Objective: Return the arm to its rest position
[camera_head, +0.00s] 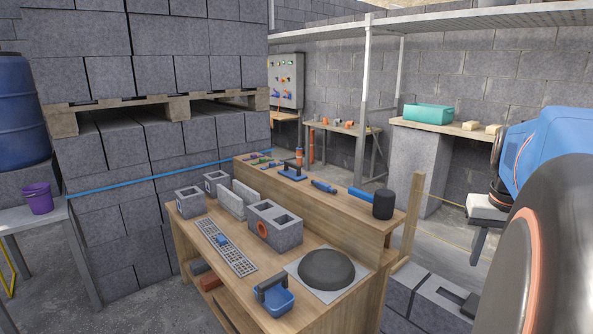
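My arm (555,150) fills the right edge of the view, with a blue link and a large dark grey joint with an orange ring close to the camera. At its far end, a pale block with a dark narrow part hanging below looks like my gripper (479,240). It is seen edge-on, to the right of the workbench and apart from it. I cannot tell whether its fingers are open or shut. No held object shows.
A wooden workbench (330,312) carries concrete blocks (276,228), a metal grid (226,249), a dark dome (326,268) and a blue container (274,299). A black cylinder (383,204) stands on its raised shelf. Grey blocks (436,305) sit below my arm.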

